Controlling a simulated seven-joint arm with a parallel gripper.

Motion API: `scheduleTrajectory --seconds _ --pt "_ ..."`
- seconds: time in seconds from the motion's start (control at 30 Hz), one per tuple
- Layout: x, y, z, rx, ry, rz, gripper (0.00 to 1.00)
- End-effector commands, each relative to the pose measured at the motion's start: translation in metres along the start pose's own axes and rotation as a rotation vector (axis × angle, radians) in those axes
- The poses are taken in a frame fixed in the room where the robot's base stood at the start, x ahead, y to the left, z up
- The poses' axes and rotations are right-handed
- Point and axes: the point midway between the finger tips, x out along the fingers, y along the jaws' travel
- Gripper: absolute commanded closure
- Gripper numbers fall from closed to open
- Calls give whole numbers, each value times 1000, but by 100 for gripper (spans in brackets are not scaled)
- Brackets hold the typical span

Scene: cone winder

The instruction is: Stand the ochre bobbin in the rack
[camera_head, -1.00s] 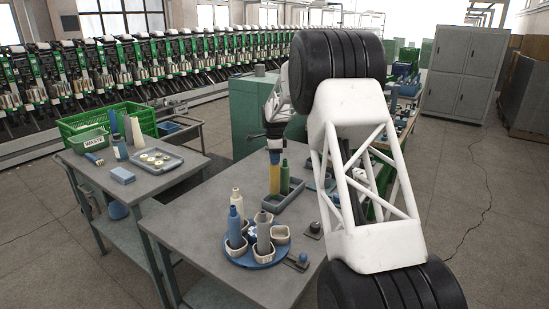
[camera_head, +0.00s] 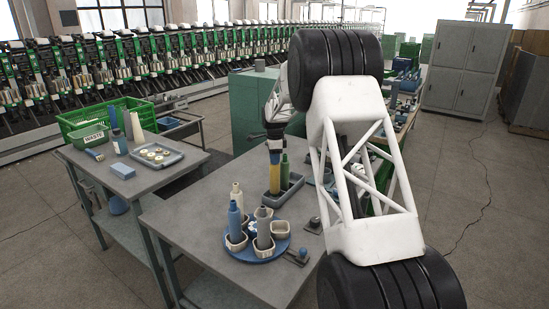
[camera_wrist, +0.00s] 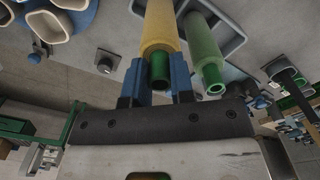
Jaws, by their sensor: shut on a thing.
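The ochre bobbin (camera_head: 275,178) is upright at the grey tray (camera_head: 271,209), beside a green bobbin (camera_head: 285,173). I cannot tell whether its foot touches the tray. My gripper (camera_head: 274,149) points down and is shut on the bobbin's top end. In the wrist view the blue fingers (camera_wrist: 159,82) sit either side of the ochre bobbin (camera_wrist: 161,30) and its green tip. The green bobbin (camera_wrist: 204,48) is close to the right finger. The round blue rack (camera_head: 254,257) has several cream cups and stands in front of the tray, with blue, grey and cream bobbins upright at it.
The table left of the rack is clear.

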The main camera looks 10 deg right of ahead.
Motion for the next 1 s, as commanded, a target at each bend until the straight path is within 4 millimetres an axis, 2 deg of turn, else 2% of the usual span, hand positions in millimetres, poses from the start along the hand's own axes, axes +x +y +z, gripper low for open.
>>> scheduleTrajectory --seconds 0.47,1.0 --pt "1 0 0 0 0 0 98" --pt "14 0 0 0 0 -1 98"
